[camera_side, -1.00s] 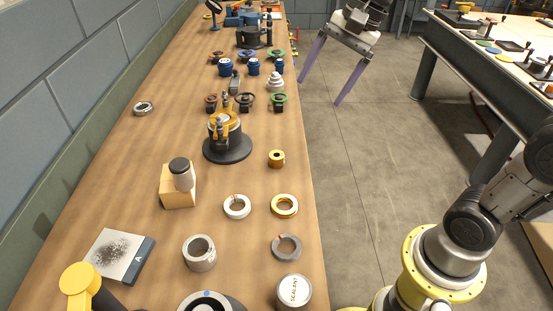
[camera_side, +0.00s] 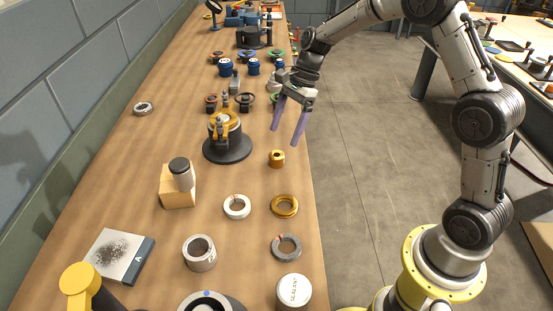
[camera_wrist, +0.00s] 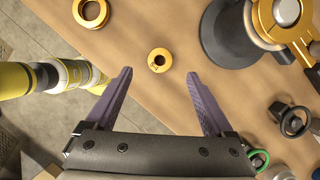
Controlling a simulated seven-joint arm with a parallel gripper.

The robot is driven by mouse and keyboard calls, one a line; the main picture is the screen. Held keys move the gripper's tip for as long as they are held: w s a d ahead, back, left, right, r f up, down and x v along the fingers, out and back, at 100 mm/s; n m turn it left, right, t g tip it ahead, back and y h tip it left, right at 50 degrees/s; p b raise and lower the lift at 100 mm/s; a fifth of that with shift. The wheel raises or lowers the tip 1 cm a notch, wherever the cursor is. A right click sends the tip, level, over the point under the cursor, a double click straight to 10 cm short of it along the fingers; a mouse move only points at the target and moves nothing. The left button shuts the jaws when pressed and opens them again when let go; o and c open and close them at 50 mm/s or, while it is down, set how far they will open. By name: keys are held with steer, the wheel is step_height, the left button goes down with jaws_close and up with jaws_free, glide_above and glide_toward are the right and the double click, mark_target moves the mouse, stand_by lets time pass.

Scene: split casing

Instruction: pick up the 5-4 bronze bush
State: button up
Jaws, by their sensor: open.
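The bronze bush (camera_side: 277,159) is a short golden cylinder with a central hole, standing upright near the right edge of the wooden bench. It also shows in the wrist view (camera_wrist: 154,66), hole facing me, with a small dark mark on its top that I cannot read. My gripper (camera_side: 285,137) is open, its two purple fingers pointing down, above and beyond the bush in the side view. In the wrist view my gripper (camera_wrist: 159,72) has nothing between its fingers. The bush lies just ahead of the gap between the fingertips, apart from both.
A gold ring (camera_side: 275,206), a white ring (camera_side: 229,209) and a grey ring (camera_side: 276,250) lie nearer. A black-based fixture with gold clamps (camera_side: 227,154) stands left of the bush. Several coloured handwheel valves stand behind. The bench around the bush is bare.

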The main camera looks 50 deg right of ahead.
mark_target(278, 152)
steer(key=x, duration=0.7)
steer(key=shift+f, duration=0.2)
jaws_close()
steer(key=shift+r, duration=0.1)
